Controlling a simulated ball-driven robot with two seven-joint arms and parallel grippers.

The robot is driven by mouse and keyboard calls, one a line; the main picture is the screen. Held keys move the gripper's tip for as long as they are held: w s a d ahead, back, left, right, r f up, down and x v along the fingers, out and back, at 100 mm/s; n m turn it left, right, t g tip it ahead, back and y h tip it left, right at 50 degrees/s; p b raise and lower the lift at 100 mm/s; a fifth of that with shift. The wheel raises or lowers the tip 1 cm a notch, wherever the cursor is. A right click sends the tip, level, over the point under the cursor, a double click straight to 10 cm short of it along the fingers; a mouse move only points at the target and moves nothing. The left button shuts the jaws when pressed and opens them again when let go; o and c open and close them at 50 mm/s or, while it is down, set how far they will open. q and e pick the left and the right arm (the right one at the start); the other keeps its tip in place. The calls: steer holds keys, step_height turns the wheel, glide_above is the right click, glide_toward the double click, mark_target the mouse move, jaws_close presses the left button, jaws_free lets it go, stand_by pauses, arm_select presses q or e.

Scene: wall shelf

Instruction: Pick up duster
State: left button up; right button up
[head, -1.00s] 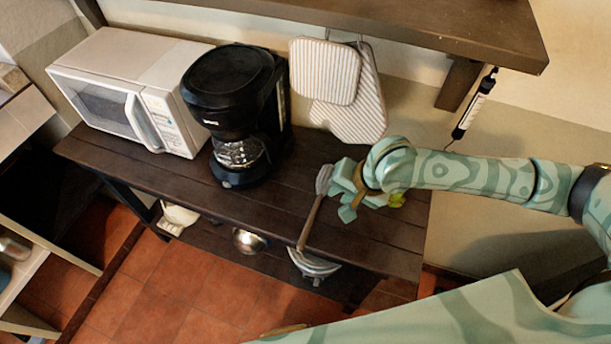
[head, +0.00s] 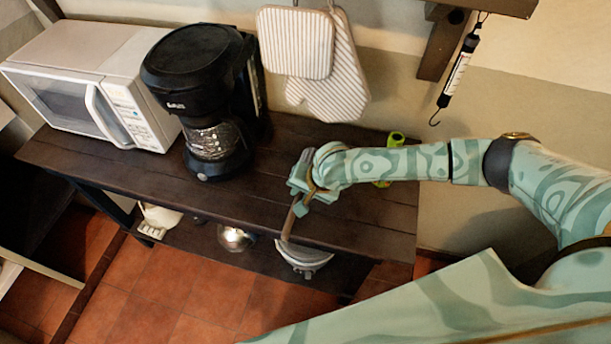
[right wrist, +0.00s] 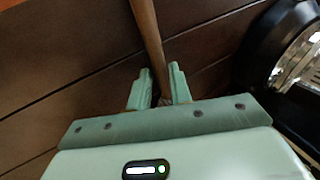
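The duster (head: 291,221) lies on the dark wooden table, its brown handle pointing toward the front edge. Its head is mostly hidden by my right gripper in the head view. My right gripper (head: 301,190) is low over the table, at the duster. In the right wrist view the brown handle (right wrist: 147,32) runs between the two green fingers (right wrist: 159,88), which stand close on either side of it and look shut on it. I see no clear lift off the table. My left gripper is not in view.
The coffee maker (head: 205,95) and white microwave (head: 95,85) stand left on the table (head: 130,172). Striped oven mitts (head: 318,60) hang behind. A yellow-green object (head: 396,139) is behind my right arm. A spring scale (head: 458,72) hangs at right. Bowls sit on the lower shelf.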

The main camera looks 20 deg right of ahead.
steer(key=shift+w+a+f, duration=0.15)
steer(key=shift+f, duration=0.1)
steer(key=shift+r, duration=0.1)
jaws_close()
